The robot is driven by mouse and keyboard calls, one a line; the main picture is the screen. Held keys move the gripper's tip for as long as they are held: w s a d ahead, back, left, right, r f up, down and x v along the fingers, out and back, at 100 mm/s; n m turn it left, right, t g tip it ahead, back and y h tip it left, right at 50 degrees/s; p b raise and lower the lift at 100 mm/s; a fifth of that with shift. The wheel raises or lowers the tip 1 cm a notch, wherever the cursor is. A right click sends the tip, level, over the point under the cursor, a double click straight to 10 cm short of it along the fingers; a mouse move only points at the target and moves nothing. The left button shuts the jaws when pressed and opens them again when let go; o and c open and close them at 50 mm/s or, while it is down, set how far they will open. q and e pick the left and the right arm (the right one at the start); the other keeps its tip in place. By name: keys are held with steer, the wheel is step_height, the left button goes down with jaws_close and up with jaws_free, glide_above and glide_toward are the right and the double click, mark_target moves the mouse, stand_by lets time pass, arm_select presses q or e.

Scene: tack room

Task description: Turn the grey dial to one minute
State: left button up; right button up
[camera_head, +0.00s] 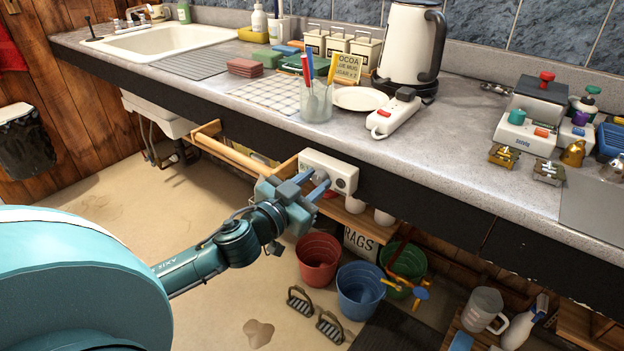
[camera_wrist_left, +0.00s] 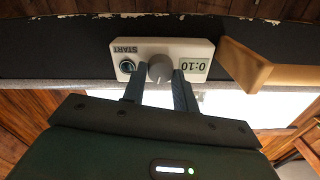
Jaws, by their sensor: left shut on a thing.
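The white timer box (camera_head: 333,170) is fixed to the dark front of the counter, below the worktop. In the left wrist view the timer box (camera_wrist_left: 143,46) appears upside down, with a round button marked START and a display (camera_wrist_left: 194,69) that seems to read 0:10. The grey dial (camera_wrist_left: 160,68) is between them. My left gripper (camera_head: 318,184) reaches the timer, and in the left wrist view its fingers (camera_wrist_left: 160,78) are shut on the dial from both sides. In the head view the gripper hides the dial. My right gripper is not in view.
An open wooden drawer (camera_head: 240,155) juts out left of the timer. Below stand a red bucket (camera_head: 318,262), a blue bucket (camera_head: 358,292) and a green bucket (camera_head: 407,262). A glass with pens (camera_head: 316,104) and a power strip (camera_head: 394,116) stand on the counter above.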

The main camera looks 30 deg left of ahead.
arm_select(q)
steer(key=m+p, duration=0.1)
steer(key=m, duration=0.2)
steer(key=shift+r+m+p, duration=0.1)
steer(key=shift+m+p, duration=0.2)
steer(key=shift+p, duration=0.05)
steer(key=m+p, duration=0.1)
steer(key=m, duration=0.1)
steer(key=shift+d+m, duration=0.1)
steer(key=shift+m, duration=0.9)
steer(key=shift+m+p, duration=0.4)
steer(key=shift+m, duration=0.4)
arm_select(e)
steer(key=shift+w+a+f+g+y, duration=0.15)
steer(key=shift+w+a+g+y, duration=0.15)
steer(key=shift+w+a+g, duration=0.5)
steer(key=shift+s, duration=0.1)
arm_select(q)
steer(key=o, duration=1)
steer(key=shift+c, duration=0.2)
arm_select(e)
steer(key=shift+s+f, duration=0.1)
